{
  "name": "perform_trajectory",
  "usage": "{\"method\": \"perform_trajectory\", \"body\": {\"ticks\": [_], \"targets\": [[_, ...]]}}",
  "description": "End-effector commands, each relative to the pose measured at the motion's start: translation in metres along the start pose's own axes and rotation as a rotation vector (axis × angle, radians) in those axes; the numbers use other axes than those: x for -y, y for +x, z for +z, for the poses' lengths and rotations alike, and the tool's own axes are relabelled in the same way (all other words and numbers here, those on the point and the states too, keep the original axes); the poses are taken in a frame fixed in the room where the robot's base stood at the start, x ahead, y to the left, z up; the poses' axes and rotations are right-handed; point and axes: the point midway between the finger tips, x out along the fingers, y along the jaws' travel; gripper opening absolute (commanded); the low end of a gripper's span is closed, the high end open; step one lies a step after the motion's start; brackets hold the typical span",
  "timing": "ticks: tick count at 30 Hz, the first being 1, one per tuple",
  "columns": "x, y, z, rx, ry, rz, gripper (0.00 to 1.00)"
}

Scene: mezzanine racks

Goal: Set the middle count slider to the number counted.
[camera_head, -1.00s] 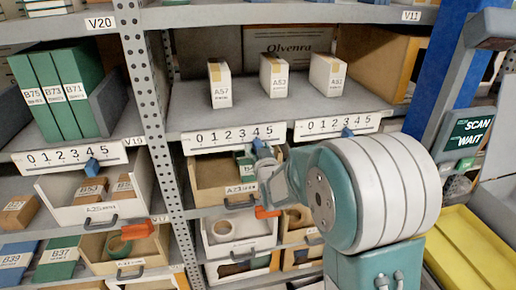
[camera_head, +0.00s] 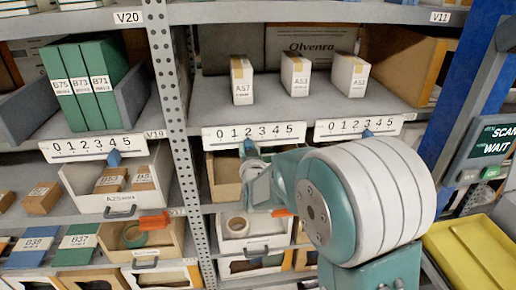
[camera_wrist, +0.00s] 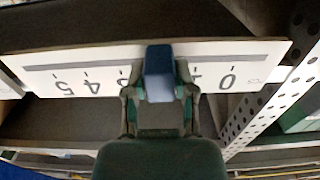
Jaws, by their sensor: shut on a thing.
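The middle count slider (camera_head: 290,141) is a white strip numbered 0 to 5 on a shelf edge. Its blue knob (camera_head: 249,149) stands at about 2. In the wrist view the strip (camera_wrist: 45,68) is upside down, and the knob (camera_wrist: 159,72) hides the 2 between the 1 and the 3. My gripper (camera_wrist: 160,97) is shut on the knob, one finger on each side. In the head view my gripper (camera_head: 252,163) is small and partly hidden by my arm. Three white boxes, A57 (camera_head: 242,82), A53 (camera_head: 295,76) and one more (camera_head: 350,77), stand on the shelf above.
A left slider strip (camera_head: 72,151) has its knob near 4. A right strip (camera_head: 325,132) has its knob near 3. A perforated post (camera_head: 166,75) divides the bays. Drawers (camera_head: 240,246) sit below. A yellow tray (camera_head: 480,250) and a scan screen (camera_head: 490,140) are at right.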

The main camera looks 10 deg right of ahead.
Motion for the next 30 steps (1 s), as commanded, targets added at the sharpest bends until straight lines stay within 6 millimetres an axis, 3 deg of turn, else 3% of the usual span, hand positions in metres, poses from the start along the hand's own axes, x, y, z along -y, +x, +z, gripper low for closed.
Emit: {"method": "perform_trajectory", "body": {"ticks": [6,7,9,22,26,30], "targets": [[-0.001,0.001,-0.001,-0.002,0.0,0.001,0.0],[-0.001,0.001,-0.001,-0.002,0.0,0.001,0.39],[-0.001,0.001,-0.001,-0.002,0.0,0.001,0.69],[0.0,-0.003,0.0,0.0,0.0,0.0,0.69],[0.0,-0.02,-0.001,0.0,0.0,0.0,0.69],[0.0,-0.049,0.0,0.0,-0.001,-0.001,0.69]]}}
